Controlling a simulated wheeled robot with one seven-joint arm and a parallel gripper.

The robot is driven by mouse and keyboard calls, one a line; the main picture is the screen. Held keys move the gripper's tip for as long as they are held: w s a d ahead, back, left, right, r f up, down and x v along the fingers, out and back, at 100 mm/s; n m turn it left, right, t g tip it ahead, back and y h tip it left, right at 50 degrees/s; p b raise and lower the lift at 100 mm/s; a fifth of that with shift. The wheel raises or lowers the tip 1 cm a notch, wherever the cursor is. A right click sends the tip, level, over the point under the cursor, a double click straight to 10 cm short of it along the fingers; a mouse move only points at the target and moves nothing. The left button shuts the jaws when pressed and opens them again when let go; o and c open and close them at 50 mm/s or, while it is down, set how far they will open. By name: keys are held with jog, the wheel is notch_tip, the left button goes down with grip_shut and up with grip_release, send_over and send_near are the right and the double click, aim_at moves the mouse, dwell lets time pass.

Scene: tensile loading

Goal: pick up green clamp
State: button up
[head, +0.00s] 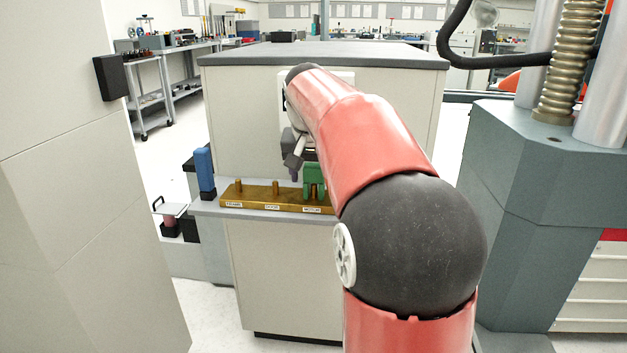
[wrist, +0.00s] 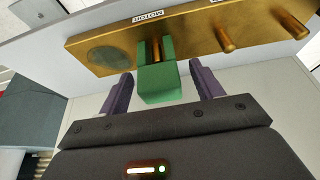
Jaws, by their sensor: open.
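The green clamp (head: 314,180) is a forked block on the brass rack in the head view, at the right part of the rack that shows. In the wrist view the green clamp (wrist: 160,74) sits around a brass peg by the MOTOR label. My gripper (wrist: 159,88) is open, with one purple finger on each side of the clamp and a visible gap to each. In the head view my gripper (head: 293,168) is partly hidden by my arm, just left of the clamp.
The brass rack (head: 258,194) has bare pegs and stands on a narrow grey shelf (head: 208,206) against a pale cabinet (head: 285,270). A blue object (head: 204,168) stands left of the rack. A large grey machine (head: 540,190) is at the right.

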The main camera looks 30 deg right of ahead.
jog(key=shift+x, duration=1.2)
jog(key=c, duration=1.2)
jog(key=shift+r, duration=0.1)
